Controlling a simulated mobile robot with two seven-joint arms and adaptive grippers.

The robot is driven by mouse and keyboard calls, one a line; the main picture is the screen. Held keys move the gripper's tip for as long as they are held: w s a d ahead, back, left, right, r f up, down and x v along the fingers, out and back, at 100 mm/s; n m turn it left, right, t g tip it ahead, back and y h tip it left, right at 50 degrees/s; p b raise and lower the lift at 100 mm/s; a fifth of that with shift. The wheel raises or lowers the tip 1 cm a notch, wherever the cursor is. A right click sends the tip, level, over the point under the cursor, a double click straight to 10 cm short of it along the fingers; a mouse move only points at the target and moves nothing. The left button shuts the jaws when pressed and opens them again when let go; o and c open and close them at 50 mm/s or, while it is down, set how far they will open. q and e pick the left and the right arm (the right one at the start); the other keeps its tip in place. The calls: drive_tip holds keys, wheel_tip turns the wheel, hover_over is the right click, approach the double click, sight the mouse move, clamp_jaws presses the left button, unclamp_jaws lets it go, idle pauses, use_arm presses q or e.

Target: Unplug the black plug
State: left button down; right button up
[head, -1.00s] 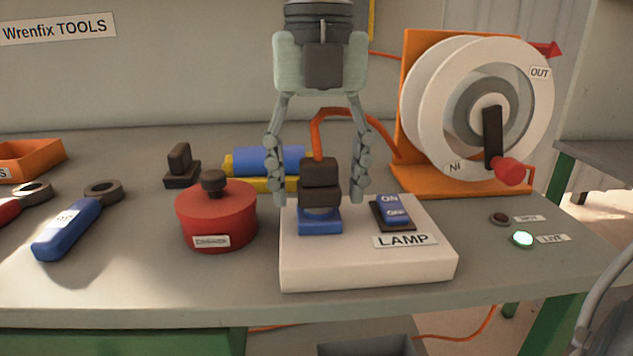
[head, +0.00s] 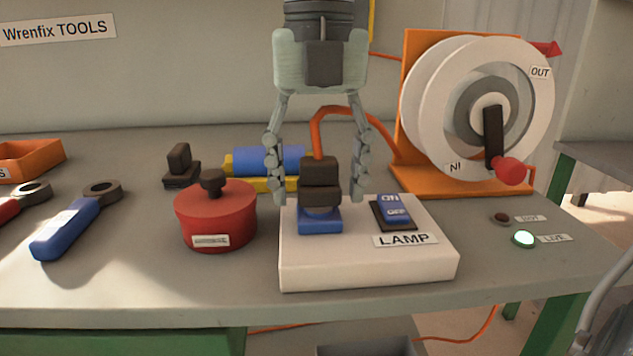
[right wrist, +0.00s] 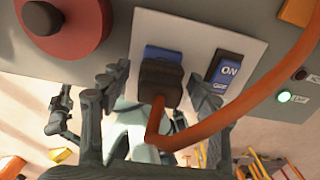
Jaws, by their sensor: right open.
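The black plug (head: 320,182) sits upright in the blue socket (head: 320,220) on the white box labelled LAMP (head: 340,262). An orange cord (head: 345,112) leaves its top. My right gripper (head: 318,190) points down with its open fingers on either side of the plug, apart from it. In the right wrist view the plug (right wrist: 160,82) lies between the two spread fingers, and the cord runs off to the right. A blue ON/OFF switch (head: 395,208) is beside the socket.
A red lidded pot (head: 215,222) stands just left of the box. A cord reel (head: 485,110) on an orange stand is at the back right. A blue-handled tool (head: 65,230) lies left. A green light (head: 523,239) glows at right.

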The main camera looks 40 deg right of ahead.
sight(317, 158)
clamp_jaws()
idle(0.4)
drive_tip(key=shift+r, duration=0.15)
drive_tip(key=shift+r+p, duration=2.15)
drive_tip(key=shift+r, duration=0.75)
drive_tip(key=shift+w, duration=0.1)
